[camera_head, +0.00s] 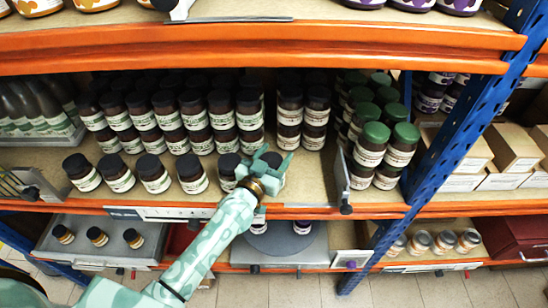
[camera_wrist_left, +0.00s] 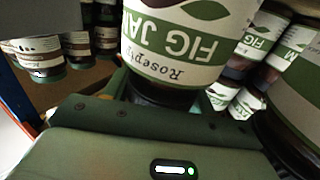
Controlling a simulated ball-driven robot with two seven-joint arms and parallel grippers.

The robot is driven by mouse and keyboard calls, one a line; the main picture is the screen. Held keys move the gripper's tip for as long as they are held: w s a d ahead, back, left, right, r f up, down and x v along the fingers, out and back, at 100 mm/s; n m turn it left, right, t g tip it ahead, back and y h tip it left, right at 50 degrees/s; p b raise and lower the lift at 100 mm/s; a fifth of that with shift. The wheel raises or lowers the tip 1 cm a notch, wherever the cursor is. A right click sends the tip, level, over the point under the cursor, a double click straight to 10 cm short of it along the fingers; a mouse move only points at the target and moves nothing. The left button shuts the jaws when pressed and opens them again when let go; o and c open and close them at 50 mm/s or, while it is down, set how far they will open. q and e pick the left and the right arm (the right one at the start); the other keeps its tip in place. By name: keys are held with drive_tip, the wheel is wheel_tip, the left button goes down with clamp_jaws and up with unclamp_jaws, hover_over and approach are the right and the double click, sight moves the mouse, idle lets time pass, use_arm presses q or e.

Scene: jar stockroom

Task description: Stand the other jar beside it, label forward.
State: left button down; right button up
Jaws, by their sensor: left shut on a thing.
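My left gripper (camera_head: 264,174) is at the front edge of the middle shelf. It is shut on a fig jam jar (camera_head: 271,158), whose dark lid shows between the fingers. In the left wrist view the held jar (camera_wrist_left: 182,45) fills the top middle. Its green and white label, reading FIG JAM upside down there, faces the wrist camera. Just left of it on the shelf stands another dark-lidded jar (camera_head: 228,171), partly covered by the gripper. Whether the held jar touches the shelf is hidden. My right gripper is out of view.
Several similar jars (camera_head: 153,173) stand in a spaced front row, with packed rows behind. A metal divider (camera_head: 340,178) and green-lidded jars (camera_head: 371,144) stand to the right. Bare shelf shows between the gripper and the divider. An orange beam (camera_head: 345,210) edges the shelf.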

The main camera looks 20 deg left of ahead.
use_arm(q)
drive_tip(key=shift+c, duration=2.4)
unclamp_jaws()
drive_tip(key=shift+f, duration=0.1)
drive_tip(key=shift+s, duration=0.2)
drive_tip(key=s+a, duration=0.2)
drive_tip(key=s, duration=0.9)
drive_tip(key=shift+s, duration=0.25)
drive_tip(key=shift+a, duration=0.1)
